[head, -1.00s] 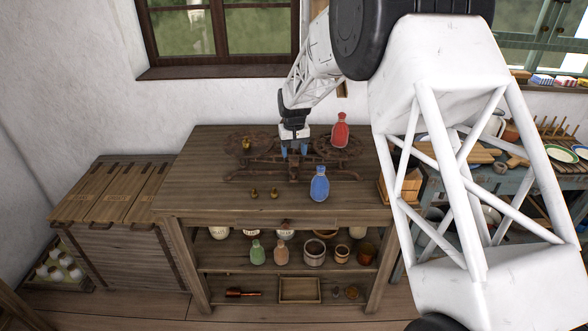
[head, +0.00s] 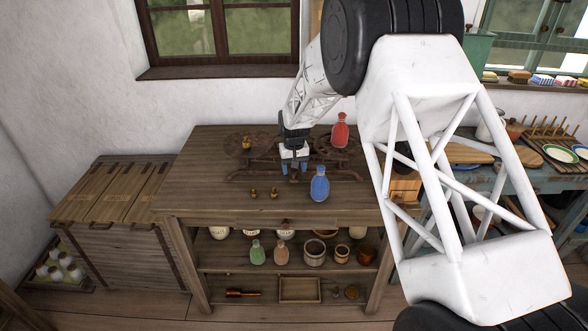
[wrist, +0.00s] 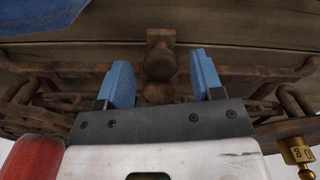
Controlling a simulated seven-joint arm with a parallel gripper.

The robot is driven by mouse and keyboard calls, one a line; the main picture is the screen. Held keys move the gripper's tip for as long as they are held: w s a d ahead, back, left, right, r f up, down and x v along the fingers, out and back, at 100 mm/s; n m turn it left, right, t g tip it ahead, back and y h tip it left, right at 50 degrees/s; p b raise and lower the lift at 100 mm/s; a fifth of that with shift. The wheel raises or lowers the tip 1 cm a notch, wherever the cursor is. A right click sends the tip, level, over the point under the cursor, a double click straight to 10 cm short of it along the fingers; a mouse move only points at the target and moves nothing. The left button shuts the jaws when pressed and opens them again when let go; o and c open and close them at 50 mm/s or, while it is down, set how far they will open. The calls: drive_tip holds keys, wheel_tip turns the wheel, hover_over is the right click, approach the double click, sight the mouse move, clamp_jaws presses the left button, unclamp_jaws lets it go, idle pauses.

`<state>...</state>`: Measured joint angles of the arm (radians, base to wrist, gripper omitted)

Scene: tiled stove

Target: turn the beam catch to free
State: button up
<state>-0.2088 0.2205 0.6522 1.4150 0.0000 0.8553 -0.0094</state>
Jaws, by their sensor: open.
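A rusty balance scale (head: 240,173) stands on the wooden table. In the wrist view a rusty knobbed piece (wrist: 160,62), apparently the beam catch, sits at the middle of the scale's base. My gripper (head: 294,170) is over the front middle of the scale. Its two blue fingers are apart, with the knobbed piece showing between them in the wrist view (wrist: 163,75). I cannot tell whether either finger touches it. In the head view the catch is mostly hidden by my gripper.
A blue bottle (head: 320,185) stands close in front of the scale, right of my gripper. A red bottle (head: 340,131) is on the right pan, a brass weight (head: 246,143) on the left. Two small brass weights (head: 253,193) stand at the front. The table's left front (head: 200,205) is clear.

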drive_tip(key=shift+f, duration=0.25)
drive_tip(key=shift+c, duration=0.2)
drive_tip(key=c, duration=0.9)
drive_tip(key=shift+m, duration=1.5)
drive_tip(key=o, duration=0.9)
drive_tip(key=shift+o, duration=0.2)
drive_tip(key=shift+r, duration=0.15)
